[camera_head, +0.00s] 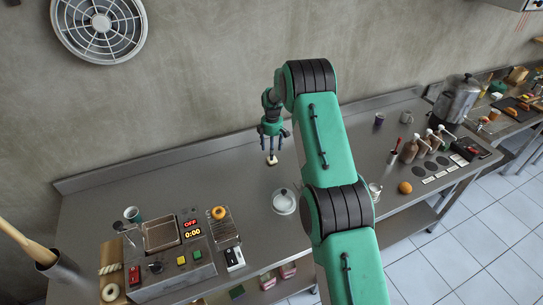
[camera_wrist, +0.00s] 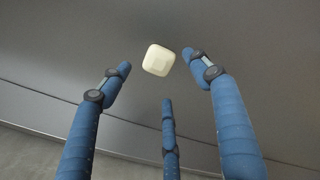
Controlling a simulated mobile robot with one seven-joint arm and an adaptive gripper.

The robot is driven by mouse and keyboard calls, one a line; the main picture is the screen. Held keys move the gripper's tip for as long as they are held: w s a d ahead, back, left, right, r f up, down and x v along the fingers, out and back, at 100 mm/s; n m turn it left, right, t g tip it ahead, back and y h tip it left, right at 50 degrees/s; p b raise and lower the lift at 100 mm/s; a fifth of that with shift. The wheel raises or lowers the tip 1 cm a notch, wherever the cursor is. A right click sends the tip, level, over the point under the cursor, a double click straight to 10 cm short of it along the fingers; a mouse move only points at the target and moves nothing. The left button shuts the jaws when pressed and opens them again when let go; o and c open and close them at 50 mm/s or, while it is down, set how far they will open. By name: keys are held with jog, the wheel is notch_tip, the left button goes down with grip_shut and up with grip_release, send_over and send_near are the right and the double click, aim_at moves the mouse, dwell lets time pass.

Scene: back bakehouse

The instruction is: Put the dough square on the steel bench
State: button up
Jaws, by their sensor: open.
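The dough square (camera_head: 272,160), a small pale cream block with rounded corners, appears to lie on the steel bench (camera_head: 190,190) towards its back edge. It also shows whole in the wrist view (camera_wrist: 158,60), against the grey metal. My gripper (camera_head: 273,147) is above the dough, fingers pointing down. In the wrist view its three blue fingers (camera_wrist: 163,85) are spread wide around empty space, with the dough just beyond their tips. No finger visibly grips it. Any small gap between fingertips and dough is hard to judge.
A white round lidded dish (camera_head: 284,202) stands in front of the dough. A fryer-like unit (camera_head: 162,235) and an orange ring on a rack (camera_head: 218,213) are at left. Pump bottles (camera_head: 420,149), a steel urn (camera_head: 458,100) and an orange (camera_head: 405,187) are at right. Bench around the dough is clear.

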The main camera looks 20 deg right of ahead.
notch_tip(320, 180, up, 6)
jog(key=shift+r, duration=0.25)
jog(key=shift+r, duration=0.15)
dwell(0.6)
jog(key=s+a+r+m+t, duration=0.15)
jog(key=s+a+r, duration=0.25)
jog(key=s+r, duration=0.5)
jog(key=s+a+r+m, duration=0.3)
jog(key=s+a+r, duration=0.15)
jog(key=r, duration=0.85)
jog(key=s+a+r+m+t, duration=0.1)
jog(key=s+a+r+m, duration=0.15)
jog(key=s+r, duration=0.65)
jog(key=s+a+r+m+t, duration=0.1)
jog(key=s+a+r, duration=0.25)
jog(key=s, duration=0.45)
jog(key=s+a+r+m, duration=0.1)
jog(key=s+a+r, duration=0.1)
jog(key=s+r, duration=0.45)
jog(key=s+a+f+m+t, duration=0.1)
jog(key=s+f+m, duration=0.1)
jog(key=s, duration=0.8)
jog(key=s+a+f+m+t, duration=0.1)
jog(key=s+a+f+m, duration=0.1)
jog(key=s, duration=0.9)
jog(key=shift+a+f, duration=0.2)
jog(key=shift+f, duration=0.3)
